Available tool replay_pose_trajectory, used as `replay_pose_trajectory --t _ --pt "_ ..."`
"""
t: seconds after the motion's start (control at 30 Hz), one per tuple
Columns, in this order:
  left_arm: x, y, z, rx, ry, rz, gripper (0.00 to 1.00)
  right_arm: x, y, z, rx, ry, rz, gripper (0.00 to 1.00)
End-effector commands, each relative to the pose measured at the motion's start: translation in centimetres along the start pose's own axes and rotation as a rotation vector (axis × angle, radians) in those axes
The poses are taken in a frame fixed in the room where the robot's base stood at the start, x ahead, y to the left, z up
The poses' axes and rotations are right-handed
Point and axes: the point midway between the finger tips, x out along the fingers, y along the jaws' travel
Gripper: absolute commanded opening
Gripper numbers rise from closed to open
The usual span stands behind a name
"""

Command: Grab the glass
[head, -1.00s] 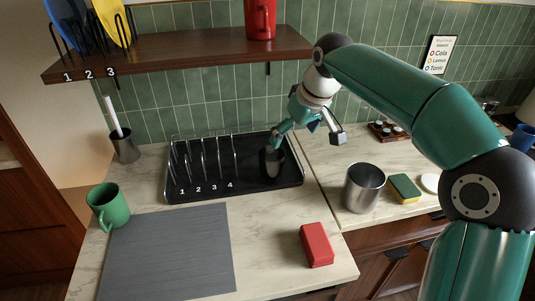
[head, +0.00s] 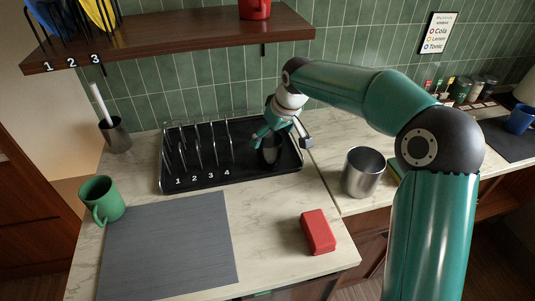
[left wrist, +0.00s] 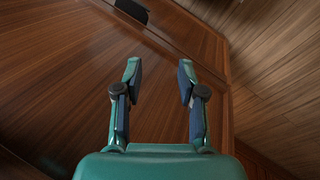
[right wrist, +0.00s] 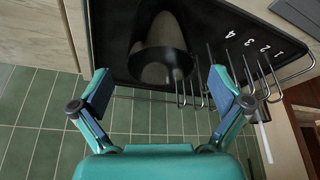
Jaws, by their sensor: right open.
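The glass (head: 269,152), a dark see-through tumbler, stands on the right part of the black drying rack tray, and it also shows in the right wrist view (right wrist: 160,52). My right gripper (head: 282,138) is open at the glass, with its fingers spread to either side in the head view. In the right wrist view the open fingers (right wrist: 160,90) are apart and the glass lies ahead between them, with no contact visible. My left gripper (left wrist: 160,68) is open and empty, facing brown wood; it is not in the head view.
The drying rack (head: 225,182) has wire slots numbered 1 to 4 left of the glass. A steel canister (head: 363,172) and a red block (head: 318,232) stand to the right. A green mug (head: 102,200) and grey mat (head: 168,245) are at left. The shelf (head: 170,48) overhangs behind.

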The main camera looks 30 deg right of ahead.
Motion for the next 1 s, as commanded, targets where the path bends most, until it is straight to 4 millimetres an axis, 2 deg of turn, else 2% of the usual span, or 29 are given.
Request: replay_pose_trajectory --t 0.23,0.53,0.83,1.0 --pt "-0.5 0.2 0.0 0.000 0.000 0.000 0.40 1.5 0.0 0.0 0.001 -0.002 -0.001 1.00" --pt "-1.5 0.6 0.0 0.000 0.000 0.000 0.40 5.4 0.0 -0.2 0.002 -0.002 -0.001 1.00" --pt "-1.5 0.6 0.0 0.000 0.000 0.000 0.40 6.0 0.0 -0.2 0.001 0.001 0.000 1.00" --pt "-1.5 0.6 0.0 0.000 0.000 0.000 0.40 6.0 0.0 -0.2 0.001 0.001 0.000 0.72"
